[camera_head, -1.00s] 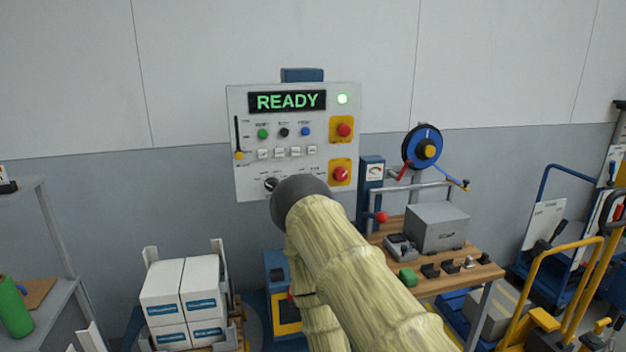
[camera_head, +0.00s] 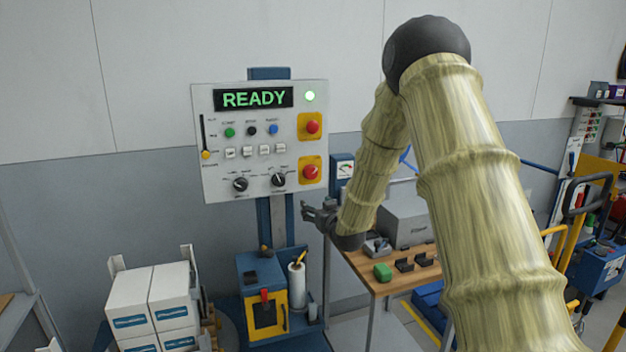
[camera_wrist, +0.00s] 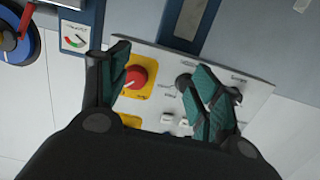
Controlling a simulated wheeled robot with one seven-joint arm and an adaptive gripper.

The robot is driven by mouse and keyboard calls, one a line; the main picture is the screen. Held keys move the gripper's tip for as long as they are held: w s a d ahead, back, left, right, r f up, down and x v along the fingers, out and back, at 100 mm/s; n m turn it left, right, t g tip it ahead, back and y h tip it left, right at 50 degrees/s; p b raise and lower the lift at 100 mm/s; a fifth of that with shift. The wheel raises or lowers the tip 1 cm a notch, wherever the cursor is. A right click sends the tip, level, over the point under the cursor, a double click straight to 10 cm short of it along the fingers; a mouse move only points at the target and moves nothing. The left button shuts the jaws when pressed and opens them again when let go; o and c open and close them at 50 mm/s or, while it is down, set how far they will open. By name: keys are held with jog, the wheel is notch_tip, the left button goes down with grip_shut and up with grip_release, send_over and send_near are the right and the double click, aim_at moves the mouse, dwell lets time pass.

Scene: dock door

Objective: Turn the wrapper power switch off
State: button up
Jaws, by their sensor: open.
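The wrapper control panel (camera_head: 207,120) is pale grey, with a lit green READY display (camera_head: 253,98). A red rotary knob on a yellow plate (camera_head: 311,173) sits at its lower right; its lettering is too small to read, but it looks like the power switch. A red button on another yellow plate (camera_head: 312,127) is above it. My gripper (camera_head: 318,215) is just below the panel's lower right corner, open and empty. In the wrist view my gripper (camera_wrist: 163,88) faces the panel, with the red knob (camera_wrist: 136,77) beside the left finger and a black knob partly behind the right finger.
Two black selector knobs (camera_head: 278,180) lie left of the red knob. A blue post with a gauge (camera_head: 343,170) stands right of the panel. A wooden bench (camera_head: 385,287) with a grey box (camera_head: 405,220) is below right. Stacked white boxes (camera_head: 150,300) stand lower left.

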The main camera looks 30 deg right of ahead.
jog(key=t, duration=0.1)
send_near(313, 175)
jog(key=s, duration=0.1)
jog(key=h, duration=0.1)
jog(key=shift+a+p+x, duration=0.15)
jog(key=shift+p+x, duration=0.4)
jog(key=shift+x, duration=1.2)
jog(key=shift+a+p+x, duration=0.15)
jog(key=shift+p+x, duration=0.35)
jog(key=shift+x, duration=1.2)
jog(key=shift+a+p+x, duration=0.15)
jog(key=shift+p+x, duration=0.4)
jog(key=shift+x, duration=1.2)
jog(key=shift+w, duration=0.1)
jog(key=shift+c, duration=0.3)
jog(key=c, duration=1)
